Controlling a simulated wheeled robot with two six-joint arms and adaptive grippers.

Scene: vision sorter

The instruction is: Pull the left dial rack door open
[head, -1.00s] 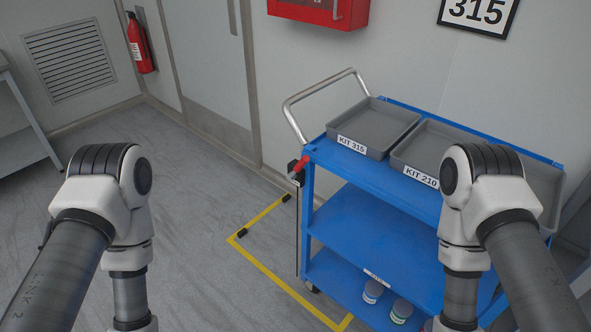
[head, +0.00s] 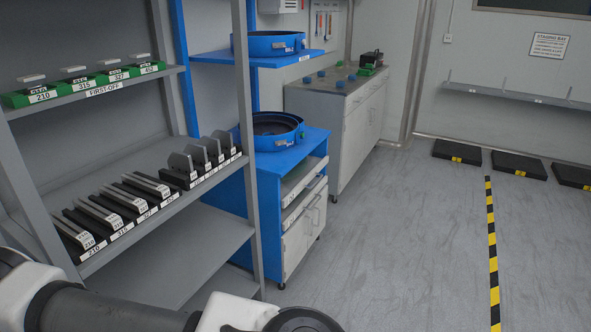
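I cannot make out a door that is clearly the left dial rack door. A grey open shelf rack (head: 246,150) stands at the left, and no door shows on its front. It holds several labelled black holders with grey plates (head: 133,199) on its middle shelf. Neither of my grippers is in view; only links of one of my arms show along the bottom left edge.
Beside the rack, a blue station (head: 247,205) carries a round blue bowl (head: 277,147). A grey-topped cabinet (head: 338,106) stands behind. Black floor mats (head: 517,165) lie at the right. Grey floor (head: 400,250) is open, crossed by a yellow-black strip (head: 491,240).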

